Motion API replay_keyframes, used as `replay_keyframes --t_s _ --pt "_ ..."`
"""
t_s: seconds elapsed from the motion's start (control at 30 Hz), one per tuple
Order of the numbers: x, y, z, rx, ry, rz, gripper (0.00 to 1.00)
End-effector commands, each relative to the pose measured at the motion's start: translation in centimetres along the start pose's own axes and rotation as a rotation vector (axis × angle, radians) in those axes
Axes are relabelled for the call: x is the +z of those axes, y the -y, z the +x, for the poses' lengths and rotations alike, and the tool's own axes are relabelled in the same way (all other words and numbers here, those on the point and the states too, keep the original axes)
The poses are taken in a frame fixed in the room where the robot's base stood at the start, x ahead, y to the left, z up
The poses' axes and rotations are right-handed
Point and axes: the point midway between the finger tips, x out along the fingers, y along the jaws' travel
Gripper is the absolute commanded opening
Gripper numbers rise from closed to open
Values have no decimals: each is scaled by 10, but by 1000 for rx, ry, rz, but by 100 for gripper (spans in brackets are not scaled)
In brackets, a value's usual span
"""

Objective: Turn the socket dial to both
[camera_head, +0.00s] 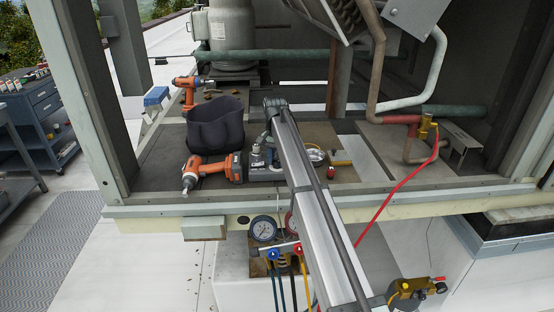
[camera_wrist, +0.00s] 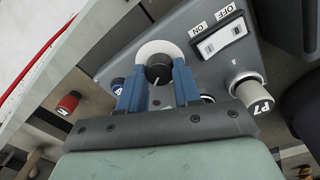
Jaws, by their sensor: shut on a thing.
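The socket dial (camera_wrist: 158,71) is a round black knob on a pale round plate, set in a grey panel. Its white pointer mark points down and slightly left in the wrist view. My gripper (camera_wrist: 157,75) has its two blue fingers on either side of the dial and is shut on it. The grey socket box (camera_head: 265,173) stands on the dark floor of the opened unit in the head view, beneath the end of my arm. The dial's position labels cannot be read; the fingers and plate cover part of the panel.
The panel also has a white ON/OFF rocker switch (camera_wrist: 221,37) and a white-capped knob (camera_wrist: 248,82). An orange drill (camera_head: 207,170) lies just left of the box, with a black bag (camera_head: 214,124) behind. A red hose (camera_head: 405,180) and gauges (camera_head: 263,229) are nearby.

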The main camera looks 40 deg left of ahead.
Motion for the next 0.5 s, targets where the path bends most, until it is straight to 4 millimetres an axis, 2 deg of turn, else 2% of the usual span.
replay_keyframes --t_s 0.3,0.33,0.5 --pt "1 0 0 1 2 0 2" --pt "1 0 0 1 2 0 35" --pt "1 0 0 0 1 0 51"
